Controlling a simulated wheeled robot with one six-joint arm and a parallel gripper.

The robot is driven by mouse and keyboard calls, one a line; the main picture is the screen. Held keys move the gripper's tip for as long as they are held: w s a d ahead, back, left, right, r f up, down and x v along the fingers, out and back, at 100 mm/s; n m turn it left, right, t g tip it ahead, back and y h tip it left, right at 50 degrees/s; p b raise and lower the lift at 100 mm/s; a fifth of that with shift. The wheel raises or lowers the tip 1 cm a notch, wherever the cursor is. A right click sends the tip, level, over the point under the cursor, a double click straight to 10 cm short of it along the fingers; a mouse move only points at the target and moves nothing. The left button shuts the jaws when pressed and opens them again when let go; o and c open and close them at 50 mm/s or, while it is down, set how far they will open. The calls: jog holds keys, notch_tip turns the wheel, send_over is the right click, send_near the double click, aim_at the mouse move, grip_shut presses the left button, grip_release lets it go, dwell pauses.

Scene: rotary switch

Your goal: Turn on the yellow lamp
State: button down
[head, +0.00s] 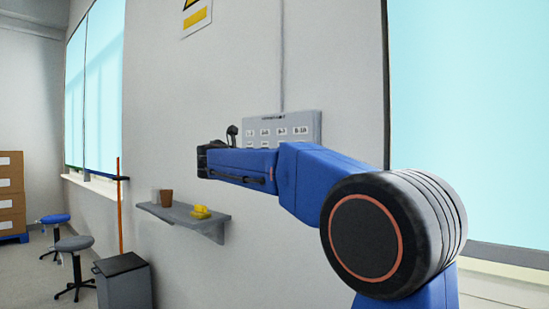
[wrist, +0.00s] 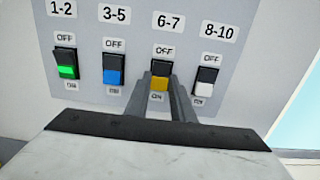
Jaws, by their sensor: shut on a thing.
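A grey switch panel (wrist: 235,92) on the wall carries a row of rocker switches, each marked OFF above and ON below. The yellow switch (wrist: 159,83) sits under the label 6-7, with its black upper part and yellow lower part showing. My gripper (wrist: 160,92) is shut on the yellow switch, with one grey finger on each side of its lower part. In the head view the panel (head: 302,121) is partly hidden behind my blue arm, and the fingertips are hidden. No yellow lamp is clearly seen.
A green switch (wrist: 67,71) and a blue switch (wrist: 114,76) are left of the yellow one; a white switch (wrist: 205,87) is close on the right. Stools stand at left.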

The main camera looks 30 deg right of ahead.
jog(key=shift+f+h, duration=0.1)
jog(key=shift+h, duration=0.3)
jog(key=c, duration=1.5)
grip_release()
jog(key=shift+a, duration=0.15)
jog(key=v, duration=1.7)
jog(key=shift+s+f, duration=0.1)
jog(key=shift+s, duration=0.1)
